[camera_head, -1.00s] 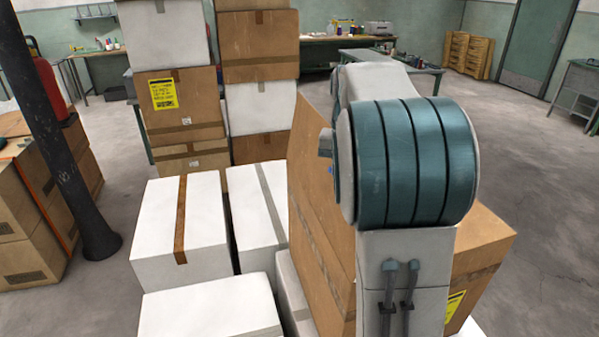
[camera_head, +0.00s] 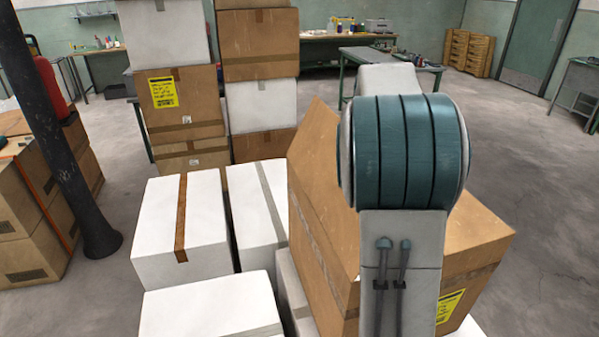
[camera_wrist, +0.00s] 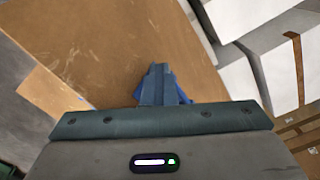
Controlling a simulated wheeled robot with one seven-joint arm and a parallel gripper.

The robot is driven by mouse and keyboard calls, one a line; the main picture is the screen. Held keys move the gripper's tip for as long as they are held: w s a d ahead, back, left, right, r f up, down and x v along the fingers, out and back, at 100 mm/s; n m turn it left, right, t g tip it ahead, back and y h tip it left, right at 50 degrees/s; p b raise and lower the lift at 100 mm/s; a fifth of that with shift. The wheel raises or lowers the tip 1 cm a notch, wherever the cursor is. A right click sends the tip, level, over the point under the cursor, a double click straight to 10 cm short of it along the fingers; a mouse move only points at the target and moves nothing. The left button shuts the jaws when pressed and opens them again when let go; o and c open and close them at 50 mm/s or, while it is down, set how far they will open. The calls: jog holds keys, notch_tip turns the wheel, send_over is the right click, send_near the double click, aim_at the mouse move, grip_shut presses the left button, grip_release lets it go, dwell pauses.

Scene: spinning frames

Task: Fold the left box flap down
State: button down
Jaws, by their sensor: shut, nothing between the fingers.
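The open brown cardboard box (camera_head: 470,235) stands right of centre in the head view, partly behind my arm. Its left flap (camera_head: 316,140) sticks up above the left side and leans a little inward to the right. My arm hides the box opening and the flap's right part. My gripper is hidden in the head view. In the wrist view my gripper (camera_wrist: 158,70) is shut and empty, its blue-grey fingers over a broad brown cardboard panel (camera_wrist: 110,45). I cannot tell whether the fingertips touch it.
White boxes (camera_head: 185,225) stand close to the left of the brown box. Taller stacks of boxes (camera_head: 260,50) rise behind. A dark post (camera_head: 75,180) stands at the left. The floor (camera_head: 545,190) at the right is clear.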

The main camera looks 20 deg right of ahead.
jog(key=shift+w+r, duration=0.1)
jog(key=shift+w, duration=0.05)
jog(key=shift+d+f, duration=0.35)
jog(key=shift+d, duration=0.45)
jog(key=shift+d+f, duration=0.35)
jog(key=shift+d, duration=0.5)
jog(key=shift+d+f, duration=0.35)
jog(key=shift+d, duration=0.45)
jog(key=shift+d+f+b, duration=0.3)
jog(key=shift+d+f, duration=0.6)
jog(key=shift+d, duration=0.25)
jog(key=shift+d+f+b, duration=0.25)
jog(key=shift+d+f, duration=0.65)
jog(key=shift+d, duration=0.25)
jog(key=shift+w, duration=0.1)
jog(key=d+f+b, duration=0.2)
jog(key=d+f, duration=0.1)
jog(key=f, duration=0.2)
jog(key=shift+d+f, duration=0.2)
jog(key=shift+d, duration=0.05)
